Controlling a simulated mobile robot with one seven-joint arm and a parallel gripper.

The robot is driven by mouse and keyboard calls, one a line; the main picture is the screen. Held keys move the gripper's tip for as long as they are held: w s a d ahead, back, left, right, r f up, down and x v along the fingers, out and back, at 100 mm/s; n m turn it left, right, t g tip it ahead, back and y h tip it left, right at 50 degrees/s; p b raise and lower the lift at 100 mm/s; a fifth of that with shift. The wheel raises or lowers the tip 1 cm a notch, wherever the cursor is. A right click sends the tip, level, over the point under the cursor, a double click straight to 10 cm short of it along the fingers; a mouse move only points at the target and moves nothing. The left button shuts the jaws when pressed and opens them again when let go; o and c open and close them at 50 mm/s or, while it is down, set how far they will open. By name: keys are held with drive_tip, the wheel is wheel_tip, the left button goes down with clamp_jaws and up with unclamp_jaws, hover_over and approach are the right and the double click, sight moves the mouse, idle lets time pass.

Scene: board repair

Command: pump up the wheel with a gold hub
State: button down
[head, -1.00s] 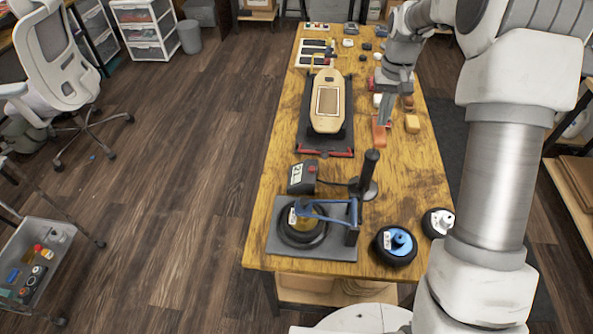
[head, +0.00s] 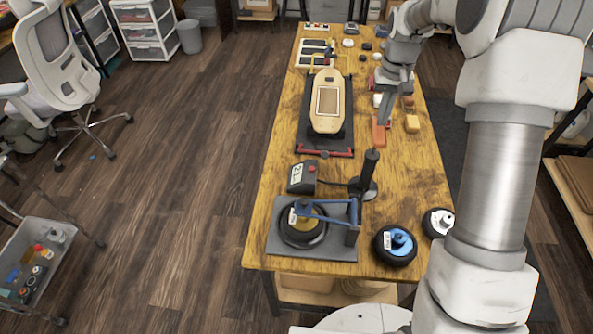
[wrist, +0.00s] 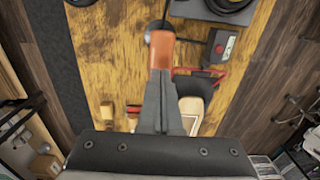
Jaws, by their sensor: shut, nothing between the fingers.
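The wheel with a gold hub (head: 301,228) lies flat on a grey base plate (head: 283,246) at the table's near left. A blue clamp arm (head: 328,202) reaches over its hub; I cannot tell whether it touches. A dark box with a display and red button (head: 302,177) stands behind the plate. An upright black handle (head: 371,162) stands beside the box. My gripper (head: 384,121) is shut and empty on the table's far right part, well behind the wheel. Its fingers (wrist: 163,108) point at an orange block (wrist: 161,52), which partly hides behind them in the head view.
A wooden deck (head: 327,112) lies on a black stand at centre. A yellow-orange block (head: 412,124) is right of my gripper. Bare table lies along the left edge.

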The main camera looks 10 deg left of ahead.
drive_tip(key=shift+f, duration=0.1)
drive_tip(key=shift+f+b, duration=2.35)
drive_tip(key=shift+f, duration=1.4)
drive_tip(key=shift+r+p, duration=2.85)
drive_tip(key=shift+r, duration=1)
drive_tip(key=shift+f+b, duration=2.45)
drive_tip(key=shift+f, duration=1.45)
wheel_tip(320, 180, up, 8)
drive_tip(key=p, duration=0.5)
drive_tip(key=shift+f+p, duration=0.1)
drive_tip(key=shift+p, duration=0.2)
